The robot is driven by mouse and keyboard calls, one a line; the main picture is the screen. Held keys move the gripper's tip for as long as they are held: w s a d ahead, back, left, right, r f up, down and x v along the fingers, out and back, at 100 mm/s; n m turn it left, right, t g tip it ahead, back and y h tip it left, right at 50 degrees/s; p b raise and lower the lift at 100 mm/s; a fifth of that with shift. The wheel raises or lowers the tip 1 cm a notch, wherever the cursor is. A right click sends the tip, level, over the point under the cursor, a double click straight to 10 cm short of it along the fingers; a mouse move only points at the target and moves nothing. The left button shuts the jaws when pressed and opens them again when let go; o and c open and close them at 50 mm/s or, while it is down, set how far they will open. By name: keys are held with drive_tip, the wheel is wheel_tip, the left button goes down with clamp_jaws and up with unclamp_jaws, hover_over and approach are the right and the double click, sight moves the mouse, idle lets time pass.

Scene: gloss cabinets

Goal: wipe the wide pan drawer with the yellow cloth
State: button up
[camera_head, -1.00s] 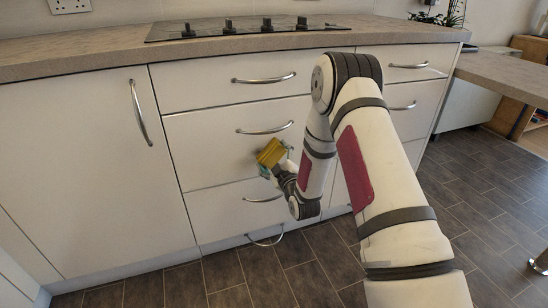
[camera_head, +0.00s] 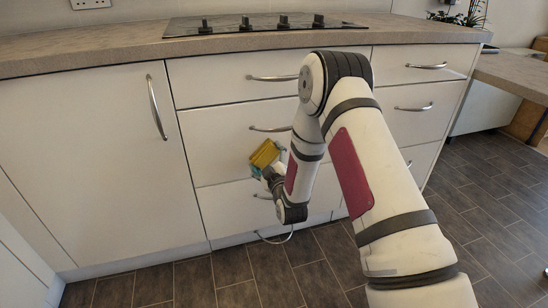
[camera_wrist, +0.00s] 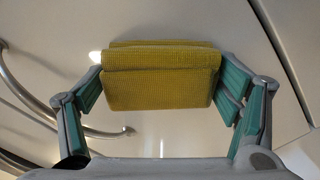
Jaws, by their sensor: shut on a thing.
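The yellow cloth (camera_head: 265,153) is a folded pad held in my gripper (camera_head: 267,166). In the wrist view the cloth (camera_wrist: 160,78) spans the gap between the two green-padded fingers (camera_wrist: 165,103). The wide white drawer fronts stand in a stack below the hob; the middle one (camera_head: 218,140) has a curved metal handle (camera_head: 270,129). The cloth is in front of this middle front, just below its handle, facing it. Whether it touches the surface I cannot tell. My arm hides the right part of the stack.
A tall white cabinet door (camera_head: 95,160) with a vertical handle (camera_head: 156,107) is at the left. A smaller drawer stack (camera_head: 418,105) is at the right. The worktop (camera_head: 120,52) carries a black hob (camera_head: 255,25). The dark tiled floor (camera_head: 235,275) is clear in front.

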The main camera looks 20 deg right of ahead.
drive_tip(key=shift+a+r, duration=0.1)
drive_tip(key=shift+a, duration=0.55)
drive_tip(key=shift+s+d, duration=0.2)
drive_tip(key=shift+s, duration=2.8)
drive_tip(key=shift+s, duration=0.1)
drive_tip(key=s, duration=0.2)
drive_tip(key=shift+s, duration=0.4)
